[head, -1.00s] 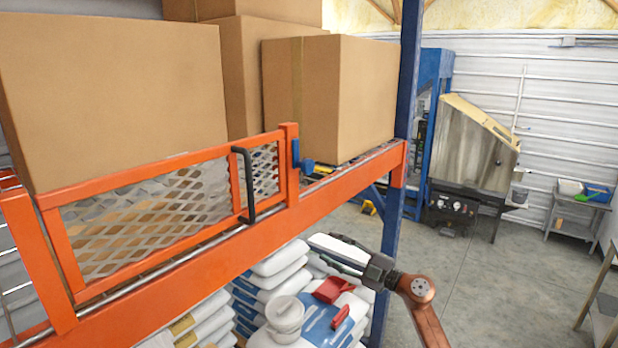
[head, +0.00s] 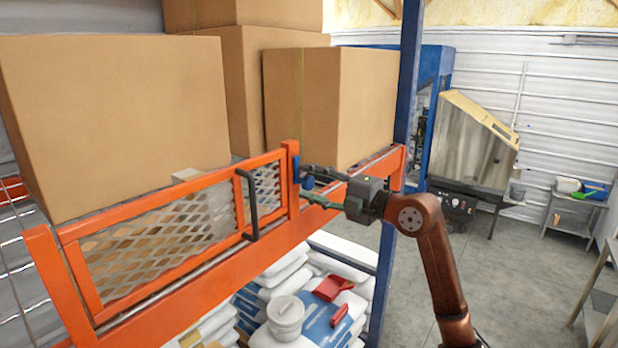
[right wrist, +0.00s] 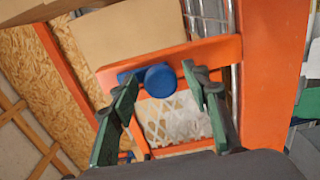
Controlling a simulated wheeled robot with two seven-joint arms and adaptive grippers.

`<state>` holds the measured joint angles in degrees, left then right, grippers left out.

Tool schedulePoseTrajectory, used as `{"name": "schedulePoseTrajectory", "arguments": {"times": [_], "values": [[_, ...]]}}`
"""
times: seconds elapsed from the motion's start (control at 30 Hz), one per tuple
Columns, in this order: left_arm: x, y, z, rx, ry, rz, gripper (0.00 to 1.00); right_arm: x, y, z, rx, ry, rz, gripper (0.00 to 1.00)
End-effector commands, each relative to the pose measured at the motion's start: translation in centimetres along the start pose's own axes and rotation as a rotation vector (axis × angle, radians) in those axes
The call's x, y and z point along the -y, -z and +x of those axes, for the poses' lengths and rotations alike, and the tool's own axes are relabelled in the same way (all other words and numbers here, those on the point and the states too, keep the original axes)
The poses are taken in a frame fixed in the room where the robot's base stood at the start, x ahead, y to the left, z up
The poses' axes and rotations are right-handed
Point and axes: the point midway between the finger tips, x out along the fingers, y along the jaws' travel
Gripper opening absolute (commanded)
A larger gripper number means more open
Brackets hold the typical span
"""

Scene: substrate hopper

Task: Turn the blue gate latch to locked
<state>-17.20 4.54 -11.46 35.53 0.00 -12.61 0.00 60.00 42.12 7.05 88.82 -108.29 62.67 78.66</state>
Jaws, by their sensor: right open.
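The blue gate latch (head: 296,169) sits on the orange post at the right end of the mesh gate (head: 160,232). In the right wrist view its round blue knob (right wrist: 161,80) shows, with a short blue bar reaching left behind a finger. In the head view the blue bar looks upright. My right gripper (head: 309,184) is at the latch, its fingers open on either side of the knob. In the right wrist view the fingertips (right wrist: 162,78) flank the knob; contact cannot be told. My left gripper is out of view.
The gate has a black handle (head: 249,205). Cardboard boxes (head: 110,110) stand on the shelf behind it. The orange beam (head: 235,258) and blue upright (head: 408,90) are close to my arm. White sacks and a bucket (head: 286,318) lie below. Open floor is at right.

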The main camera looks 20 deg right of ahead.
Motion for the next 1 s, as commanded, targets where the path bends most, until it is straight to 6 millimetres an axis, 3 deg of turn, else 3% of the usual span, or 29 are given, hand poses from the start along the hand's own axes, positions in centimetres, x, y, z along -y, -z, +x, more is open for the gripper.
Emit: {"name": "schedulePoseTrajectory", "arguments": {"times": [0.4,1.0], "values": [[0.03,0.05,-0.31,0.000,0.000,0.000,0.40,0.13,0.00,0.87,0.000,0.001,0.001,0.42],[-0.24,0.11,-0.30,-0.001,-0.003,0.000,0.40,0.18,-0.31,0.65,0.001,0.002,0.002,0.02]]}}
